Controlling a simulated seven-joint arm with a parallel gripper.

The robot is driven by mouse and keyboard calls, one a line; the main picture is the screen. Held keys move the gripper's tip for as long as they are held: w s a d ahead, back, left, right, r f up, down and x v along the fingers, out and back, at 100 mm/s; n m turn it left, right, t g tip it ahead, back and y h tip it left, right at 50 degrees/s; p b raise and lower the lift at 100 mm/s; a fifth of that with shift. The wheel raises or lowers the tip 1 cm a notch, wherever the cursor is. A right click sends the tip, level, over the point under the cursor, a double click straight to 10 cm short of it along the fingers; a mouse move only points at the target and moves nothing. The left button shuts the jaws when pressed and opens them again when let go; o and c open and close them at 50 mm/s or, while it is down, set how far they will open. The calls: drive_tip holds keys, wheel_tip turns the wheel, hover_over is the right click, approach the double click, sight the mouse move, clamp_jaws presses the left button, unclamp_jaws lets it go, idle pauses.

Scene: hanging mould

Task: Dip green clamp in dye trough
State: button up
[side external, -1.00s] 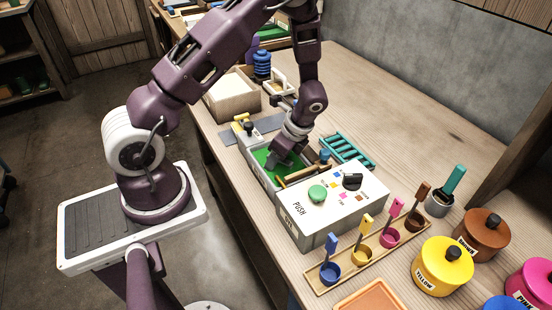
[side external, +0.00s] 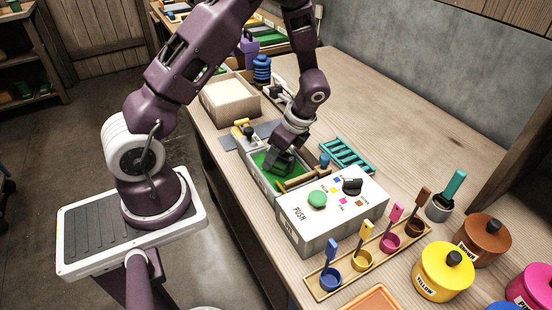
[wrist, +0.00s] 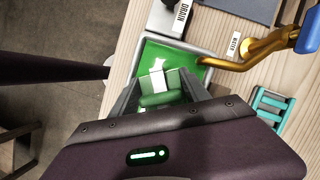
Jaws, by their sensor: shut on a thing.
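The dye trough (side external: 256,174) is a grey box filled with bright green liquid. It also shows in the wrist view (wrist: 190,45). My gripper (side external: 279,165) points down over the trough, its fingers low at the green liquid. In the wrist view my gripper (wrist: 160,98) is shut on the green clamp (wrist: 160,99), which lies between the fingertips with a pale piece (wrist: 158,78) at its far side. The clamp is over or in the dye; I cannot tell how deep. In the side view my fingers hide most of the clamp.
A white control box (side external: 325,213) with a green push button stands just right of the trough. A brass tap (wrist: 245,58) reaches over the trough's edge. A teal rack (side external: 347,155) lies behind. Small dye cups and paint pots stand at the right.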

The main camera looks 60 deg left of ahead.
drive_tip(key=shift+r, duration=1.6)
